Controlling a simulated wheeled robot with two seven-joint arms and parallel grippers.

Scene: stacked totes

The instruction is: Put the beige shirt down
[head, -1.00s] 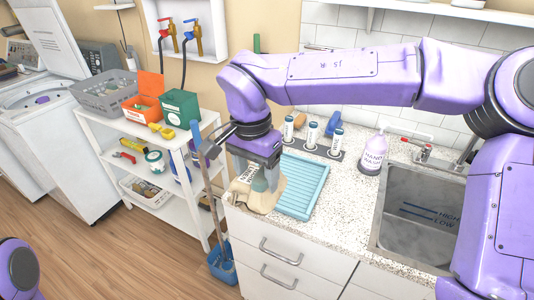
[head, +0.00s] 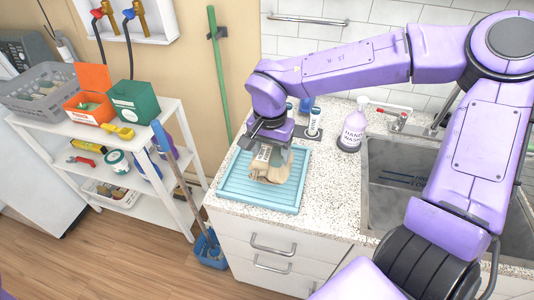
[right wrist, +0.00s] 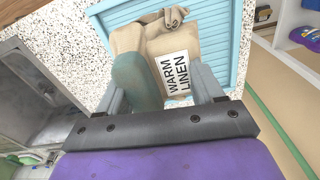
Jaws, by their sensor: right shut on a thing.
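The beige shirt (head: 262,174) is a small crumpled bundle over the light-blue ribbed tray (head: 233,190) on the counter. My right gripper (head: 270,153) points down and is shut on the shirt. I cannot tell whether the shirt touches the tray. My left gripper is not in view.
A hand wash bottle (head: 353,130), labelled bottles (head: 314,122) and the sink (head: 392,180) are right of the tray. A white shelf cart (head: 180,150) and a mop handle (head: 176,172) are left. Speckled counter (head: 310,200) is bare right of the tray.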

